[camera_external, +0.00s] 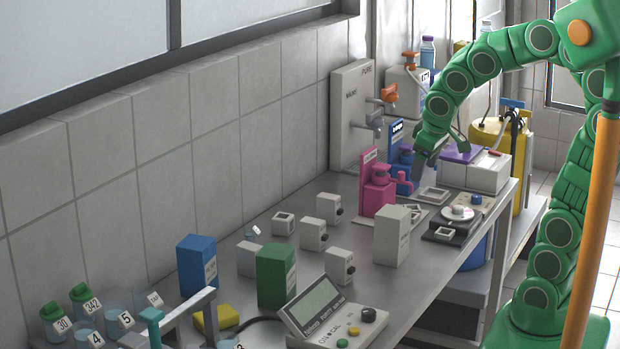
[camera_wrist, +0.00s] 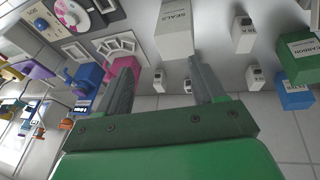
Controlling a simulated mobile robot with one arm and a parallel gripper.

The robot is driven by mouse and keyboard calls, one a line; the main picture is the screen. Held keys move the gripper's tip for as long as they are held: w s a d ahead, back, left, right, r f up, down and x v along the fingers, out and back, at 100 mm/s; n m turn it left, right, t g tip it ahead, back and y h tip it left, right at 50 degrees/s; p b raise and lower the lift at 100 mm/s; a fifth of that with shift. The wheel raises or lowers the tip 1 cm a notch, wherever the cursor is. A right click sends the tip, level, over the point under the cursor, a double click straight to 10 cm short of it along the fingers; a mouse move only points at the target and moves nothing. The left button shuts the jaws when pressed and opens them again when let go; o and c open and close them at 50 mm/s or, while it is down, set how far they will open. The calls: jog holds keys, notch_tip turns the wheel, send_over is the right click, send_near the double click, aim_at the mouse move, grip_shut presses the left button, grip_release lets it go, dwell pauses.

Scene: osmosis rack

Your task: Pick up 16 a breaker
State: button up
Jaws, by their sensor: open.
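Several small white box-shaped modules, which look like breakers, stand on the bench. In the external view they include a back one (camera_external: 329,208), a middle one (camera_external: 313,234), a left one (camera_external: 283,223) and a front one (camera_external: 339,266). Ratings on them are too small to read, so I cannot tell which is 16 A. My gripper (camera_external: 428,158) is open and empty, above the far part of the bench, to the right of the modules. In the wrist view, the open fingers (camera_wrist: 160,70) show with modules beyond them, one at the upper right (camera_wrist: 243,35) and another below it (camera_wrist: 243,76).
Pink (camera_external: 376,192) and blue (camera_external: 401,152) devices stand near my gripper. A green box (camera_external: 276,276), blue box (camera_external: 197,264) and display unit (camera_external: 338,318) stand in front.

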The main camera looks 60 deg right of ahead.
jog(key=w+d+n+t+y, duration=0.1)
jog(key=w+d+t, duration=0.4)
jog(key=w, duration=0.7)
jog(key=w+d+t+y, duration=0.1)
jog(key=w+d+t, duration=0.3)
jog(key=w+d, duration=0.55)
jog(key=t, duration=0.1)
send_near(333, 197)
jog(key=w+d+f, duration=0.2)
jog(key=w, duration=0.2)
jog(key=shift+w+a+f+y, duration=0.15)
jog(key=shift+w+y, duration=0.05)
jog(key=shift+w, duration=0.2)
jog(key=shift+w+a+f+y, duration=0.15)
jog(key=shift+w+y, duration=0.05)
jog(key=shift+w, duration=0.15)
jog(key=shift+a+x, duration=0.2)
jog(key=shift+x, duration=0.8)
jog(key=shift+a+x, duration=0.2)
jog(key=shift+x, duration=1.55)
jog(key=shift+r, duration=0.15)
jog(key=c, duration=1.2)
